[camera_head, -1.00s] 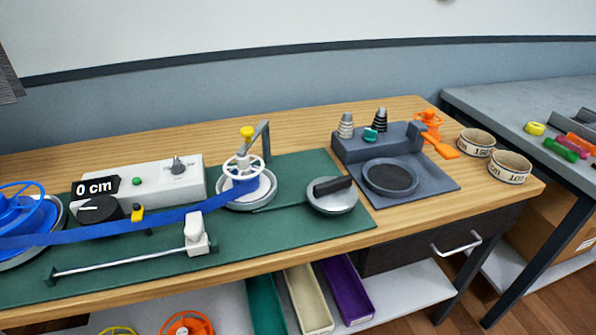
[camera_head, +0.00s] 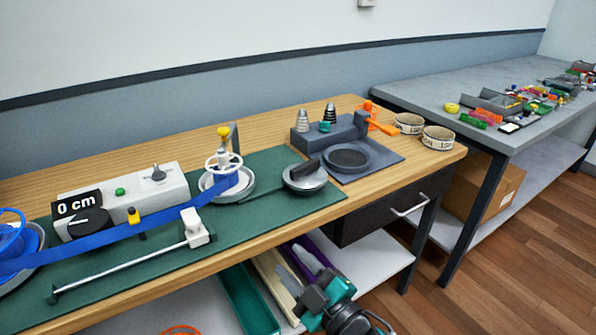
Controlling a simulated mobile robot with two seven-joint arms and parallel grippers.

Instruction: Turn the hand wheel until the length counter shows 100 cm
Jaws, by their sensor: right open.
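The length counter (camera_head: 80,203) reads 0 cm on the front left of a pale machine box (camera_head: 140,191). The white hand wheel (camera_head: 223,163) with a yellow knob (camera_head: 223,132) sits above a round dish holding a blue strap spool (camera_head: 228,180). The blue strap (camera_head: 155,219) runs left from it to a larger blue reel (camera_head: 14,243) at the left edge. My right gripper (camera_head: 300,264) is open and empty, low in front of the bench, well below and right of the hand wheel. My left gripper is not in view.
Coloured bins (camera_head: 247,300) lie on the shelf below. A cluttered grey table (camera_head: 480,95) stands right.

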